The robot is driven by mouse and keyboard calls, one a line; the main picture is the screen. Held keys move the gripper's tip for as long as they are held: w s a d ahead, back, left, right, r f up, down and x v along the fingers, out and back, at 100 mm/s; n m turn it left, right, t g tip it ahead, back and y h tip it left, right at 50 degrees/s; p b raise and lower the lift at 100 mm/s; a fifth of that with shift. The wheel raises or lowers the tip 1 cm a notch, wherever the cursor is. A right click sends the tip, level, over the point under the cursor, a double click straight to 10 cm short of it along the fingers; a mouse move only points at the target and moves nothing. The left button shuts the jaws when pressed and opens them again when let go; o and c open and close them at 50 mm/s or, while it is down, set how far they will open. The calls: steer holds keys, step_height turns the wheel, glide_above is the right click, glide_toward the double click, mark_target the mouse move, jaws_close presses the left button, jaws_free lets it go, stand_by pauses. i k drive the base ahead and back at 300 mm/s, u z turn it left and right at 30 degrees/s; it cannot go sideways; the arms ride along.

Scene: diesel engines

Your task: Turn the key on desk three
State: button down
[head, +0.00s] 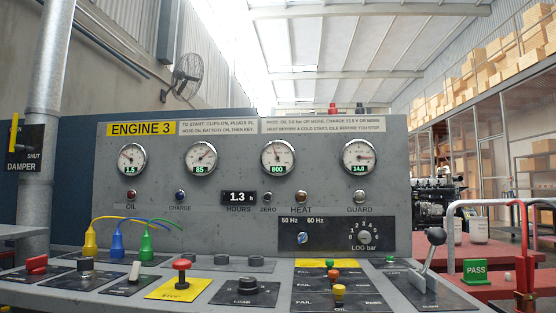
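Desk three is the grey console (220,215) marked ENGINE 3, which fills the middle of the head view. On its lower ledge stand a red handle (37,264), a dark upright knob (85,267) and a pale lever (134,271) at the left. I cannot tell for certain which of these is the key. A red STOP button (181,270) sits on a yellow plate, with a black LOAD knob (244,287) to its right. My gripper is not in view.
Gauges along the console read 1.5, 85, 800 and 14.0. Yellow (90,242), blue (117,245) and green (147,248) cabled plugs stand behind the left controls.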

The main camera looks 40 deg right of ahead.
mark_target(85, 265)
steer(key=u, duration=0.4)
steer(key=k, duration=1)
steer(key=z, duration=0.65)
steer(key=i, duration=1.3)
steer(key=u, duration=0.5)
